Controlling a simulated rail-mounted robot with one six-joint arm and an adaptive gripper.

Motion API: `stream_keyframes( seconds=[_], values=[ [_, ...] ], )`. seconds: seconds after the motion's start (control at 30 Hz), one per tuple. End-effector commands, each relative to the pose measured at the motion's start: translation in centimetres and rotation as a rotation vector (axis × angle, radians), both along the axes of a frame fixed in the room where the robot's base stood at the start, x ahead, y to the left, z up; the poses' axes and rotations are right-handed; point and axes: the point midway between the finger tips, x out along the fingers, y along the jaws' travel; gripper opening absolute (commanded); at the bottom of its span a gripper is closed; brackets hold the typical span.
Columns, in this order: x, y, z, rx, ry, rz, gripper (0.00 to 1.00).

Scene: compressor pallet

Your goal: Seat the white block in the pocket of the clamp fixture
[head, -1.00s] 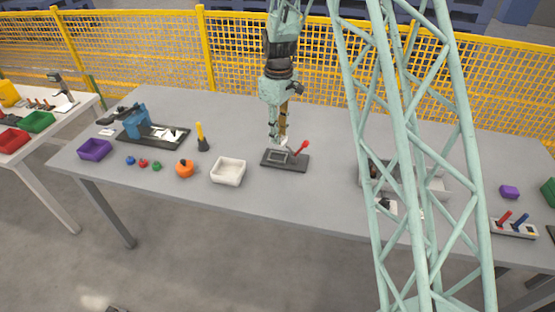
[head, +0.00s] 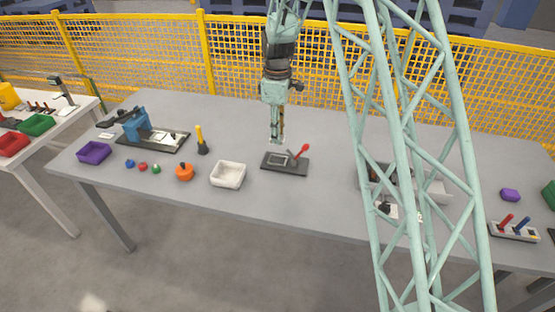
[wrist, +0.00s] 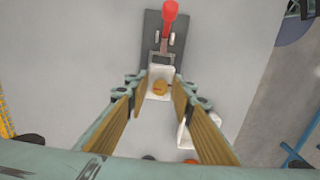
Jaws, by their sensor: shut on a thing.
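The clamp fixture (head: 297,168) is a dark plate with a pale square-rimmed pocket and a red lever (head: 304,149) tilted up to the right. It stands mid-table in the head view; its plate also shows in the wrist view (wrist: 153,30). My gripper (head: 277,140) is above and slightly behind the fixture, clear of it. The block covers the pocket area there. In the head view the block is too small to make out clearly.
A white bin (head: 228,174) stands left of the fixture, with an orange knobbed object (head: 184,172) further left. A yellow-handled tool (head: 202,140) stands behind them. My lattice column hides part of a grey container (head: 438,188) at right. Table around the fixture is clear.

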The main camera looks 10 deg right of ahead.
Motion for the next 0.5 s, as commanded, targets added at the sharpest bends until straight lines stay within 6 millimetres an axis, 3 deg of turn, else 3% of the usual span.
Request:
stream_keyframes(
  seconds=[0.5],
  values=[
    [0.0, 0.0, -5.6, 0.0, 0.001, -0.001, 0.11]
  ],
)
